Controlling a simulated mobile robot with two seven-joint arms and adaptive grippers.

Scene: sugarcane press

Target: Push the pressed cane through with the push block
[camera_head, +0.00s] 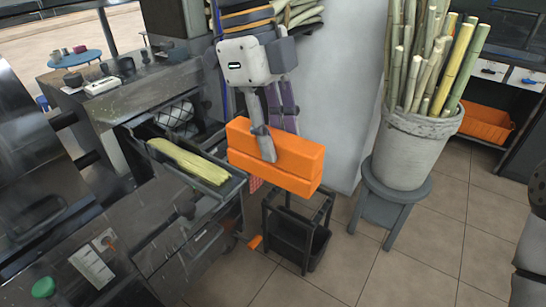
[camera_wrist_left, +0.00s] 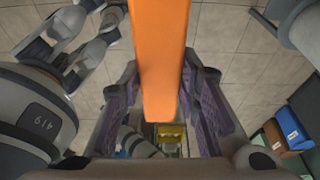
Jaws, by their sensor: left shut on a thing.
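The orange push block (camera_head: 290,165) is a long, two-layered bar in the head view. My left gripper (camera_head: 268,140) is shut on it from above and holds it level, beside the right end of the press tray (camera_head: 218,203). In the left wrist view the block (camera_wrist_left: 160,50) runs between the purple-padded fingers of the gripper (camera_wrist_left: 160,85). The flattened yellow-green pressed cane (camera_head: 188,161) lies lengthwise in the tray. A gap shows between cane and block in the picture; depth is hard to judge. My right gripper is out of view.
A black wire-frame stand (camera_head: 297,230) is below the block. A grey bucket of cane stalks (camera_head: 415,145) stands on a blue-grey stool (camera_head: 388,215) at right. The metal press bench (camera_head: 140,215) fills the left. Tiled floor (camera_head: 350,275) is open at front right.

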